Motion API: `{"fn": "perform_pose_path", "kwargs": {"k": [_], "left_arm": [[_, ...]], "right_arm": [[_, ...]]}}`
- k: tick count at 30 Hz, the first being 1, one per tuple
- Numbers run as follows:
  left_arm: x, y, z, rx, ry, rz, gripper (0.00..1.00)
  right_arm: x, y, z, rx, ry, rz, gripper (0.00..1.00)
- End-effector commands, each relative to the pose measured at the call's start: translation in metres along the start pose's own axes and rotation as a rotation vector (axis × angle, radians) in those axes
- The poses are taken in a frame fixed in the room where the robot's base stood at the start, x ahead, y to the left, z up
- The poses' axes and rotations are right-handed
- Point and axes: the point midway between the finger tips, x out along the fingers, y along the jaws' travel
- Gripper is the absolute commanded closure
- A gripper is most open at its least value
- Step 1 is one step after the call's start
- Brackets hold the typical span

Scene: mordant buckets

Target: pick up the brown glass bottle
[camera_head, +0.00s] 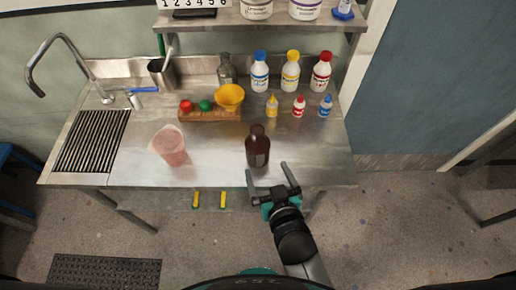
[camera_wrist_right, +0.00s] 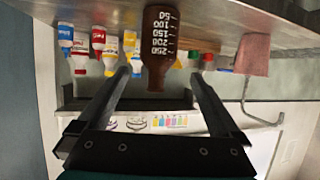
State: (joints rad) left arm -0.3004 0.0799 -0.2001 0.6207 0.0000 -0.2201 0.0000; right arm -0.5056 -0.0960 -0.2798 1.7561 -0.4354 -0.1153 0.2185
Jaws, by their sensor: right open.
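The brown glass bottle (camera_head: 257,147) stands upright near the front edge of the steel table (camera_head: 210,165). My right gripper (camera_head: 269,176) is open and empty, just in front of the bottle at the table's front edge. In the right wrist view the bottle (camera_wrist_right: 160,45), with white volume marks, appears upside down beyond and between the open fingers (camera_wrist_right: 160,85). The fingers appear apart from the bottle. My left gripper is not in view.
A pink translucent beaker (camera_head: 170,146) stands left of the bottle. Behind are a wooden rack (camera_head: 215,116) with a yellow funnel (camera_head: 230,95), small dropper bottles (camera_head: 299,107) and larger capped bottles (camera_head: 290,74). Table right of the bottle is clear.

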Motion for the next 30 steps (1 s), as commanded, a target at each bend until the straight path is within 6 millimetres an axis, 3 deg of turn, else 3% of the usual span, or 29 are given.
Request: {"fn": "perform_pose_path", "kwargs": {"k": [1, 12, 22, 30], "left_arm": [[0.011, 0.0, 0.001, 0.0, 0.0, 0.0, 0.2], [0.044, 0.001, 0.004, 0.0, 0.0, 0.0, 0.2], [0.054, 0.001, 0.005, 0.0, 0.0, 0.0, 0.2], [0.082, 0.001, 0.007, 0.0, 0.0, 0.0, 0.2]], "right_arm": [[0.011, 0.0, 0.004, 0.0, 0.003, 0.0, 0.0], [0.062, 0.0, 0.003, 0.001, 0.001, 0.0, 0.0], [0.076, 0.0, 0.003, 0.001, -0.002, -0.001, 0.0], [0.106, 0.003, 0.005, -0.002, 0.001, 0.0, 0.0]]}}
